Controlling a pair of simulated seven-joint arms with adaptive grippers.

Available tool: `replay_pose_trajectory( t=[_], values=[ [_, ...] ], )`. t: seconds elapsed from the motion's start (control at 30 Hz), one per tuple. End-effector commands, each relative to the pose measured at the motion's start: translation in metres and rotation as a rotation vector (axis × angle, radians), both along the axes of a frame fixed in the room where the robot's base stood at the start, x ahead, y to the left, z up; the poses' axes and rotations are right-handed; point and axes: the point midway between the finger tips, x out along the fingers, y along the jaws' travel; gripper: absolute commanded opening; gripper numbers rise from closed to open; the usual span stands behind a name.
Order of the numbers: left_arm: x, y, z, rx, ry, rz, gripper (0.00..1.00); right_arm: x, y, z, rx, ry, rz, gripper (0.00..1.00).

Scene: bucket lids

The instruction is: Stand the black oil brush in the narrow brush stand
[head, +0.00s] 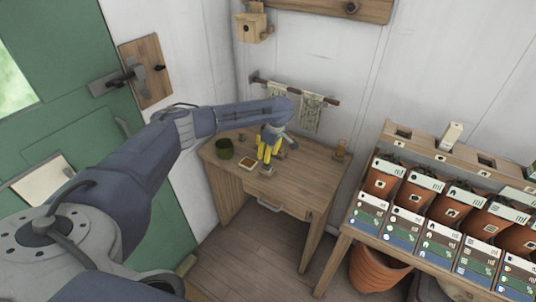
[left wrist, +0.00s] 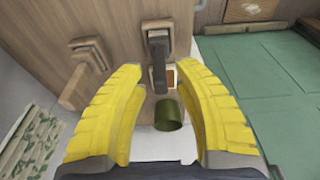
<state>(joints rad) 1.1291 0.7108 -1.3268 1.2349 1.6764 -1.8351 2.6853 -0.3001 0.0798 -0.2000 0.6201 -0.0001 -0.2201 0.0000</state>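My left gripper (head: 268,154) is over the wooden desk with its yellow fingers pointing down. In the left wrist view its two fingers (left wrist: 160,115) are apart with nothing gripped. A dark, long-handled object that looks like the black oil brush (left wrist: 159,62) shows beyond the fingers, in line with the gap. Its upper end in the picture is at a small wooden block (left wrist: 158,25); I cannot tell if it stands or lies. Another wooden holder (left wrist: 88,60), possibly the narrow brush stand, is left of it. The brush is not clear in the head view. My right gripper is not in view.
A green cup (head: 225,148) and a small orange-filled tray (head: 247,163) are on the desk (head: 300,185). A slim amber item (head: 341,149) stands at its right edge. Towels (head: 311,113) hang behind. A bench with potted seed packets (head: 430,215) is at right.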

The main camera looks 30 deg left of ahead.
Motion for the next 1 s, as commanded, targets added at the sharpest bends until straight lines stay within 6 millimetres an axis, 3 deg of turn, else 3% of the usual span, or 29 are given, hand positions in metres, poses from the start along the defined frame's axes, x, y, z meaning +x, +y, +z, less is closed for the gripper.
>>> replay_pose_trajectory(
  t=[0.27, 1.0],
  values=[
    [0.001, -0.001, 0.007, -0.001, -0.001, -0.001, 0.31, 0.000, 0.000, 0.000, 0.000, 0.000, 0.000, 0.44],
    [0.000, -0.010, 0.062, 0.000, -0.001, -0.001, 0.31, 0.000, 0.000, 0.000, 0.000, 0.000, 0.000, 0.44]
  ],
)
